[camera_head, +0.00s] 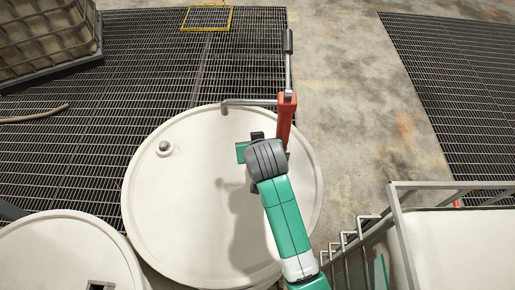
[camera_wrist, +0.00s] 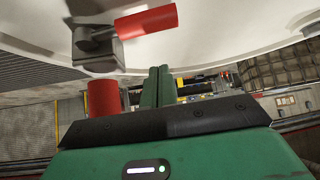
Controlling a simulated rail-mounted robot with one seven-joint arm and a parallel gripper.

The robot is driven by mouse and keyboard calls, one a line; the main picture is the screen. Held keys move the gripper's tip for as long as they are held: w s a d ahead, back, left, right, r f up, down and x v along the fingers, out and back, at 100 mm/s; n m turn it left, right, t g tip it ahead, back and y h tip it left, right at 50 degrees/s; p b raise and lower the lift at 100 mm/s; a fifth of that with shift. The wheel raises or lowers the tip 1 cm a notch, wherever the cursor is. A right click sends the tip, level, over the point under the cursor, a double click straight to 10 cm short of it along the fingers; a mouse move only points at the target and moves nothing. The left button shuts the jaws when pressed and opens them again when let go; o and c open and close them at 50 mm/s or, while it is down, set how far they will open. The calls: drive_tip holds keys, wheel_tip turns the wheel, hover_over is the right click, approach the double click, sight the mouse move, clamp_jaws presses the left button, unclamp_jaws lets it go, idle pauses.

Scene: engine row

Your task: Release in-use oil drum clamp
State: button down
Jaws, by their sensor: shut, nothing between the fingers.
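A large white oil drum (camera_head: 180,220) stands in the middle of the head view. A clamp with a red body (camera_head: 286,115) sits at its far rim. A grey bar reaches left from it over the lid, and a grey rod with a dark grip (camera_head: 288,42) extends away past the rim. My gripper (camera_head: 242,152) is over the lid, just left of the clamp's lower end. In the wrist view its green fingers (camera_wrist: 157,85) are together and empty. Red parts (camera_wrist: 146,24) and a grey metal block (camera_wrist: 97,47) show close by on the left. I cannot tell whether the gripper touches the clamp.
Another white drum (camera_head: 50,255) stands at lower left. A grey-framed tank (camera_head: 450,235) is at lower right, and a caged container (camera_head: 45,40) at upper left. Dark floor grating (camera_head: 60,150) lies left, with bare concrete (camera_head: 350,110) right of the clamp.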

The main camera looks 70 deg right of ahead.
drive_tip(key=x, duration=0.4)
drive_tip(key=shift+s+a+f, duration=0.1)
drive_tip(key=shift+s+a, duration=0.25)
drive_tip(key=shift+a, duration=0.25)
drive_tip(key=shift+s+a+f, duration=0.1)
drive_tip(key=shift+s+a, duration=0.3)
drive_tip(key=shift+a, duration=0.2)
drive_tip(key=shift+s+a+f, duration=0.15)
drive_tip(key=shift+s+a, duration=0.15)
drive_tip(key=shift+a, duration=0.25)
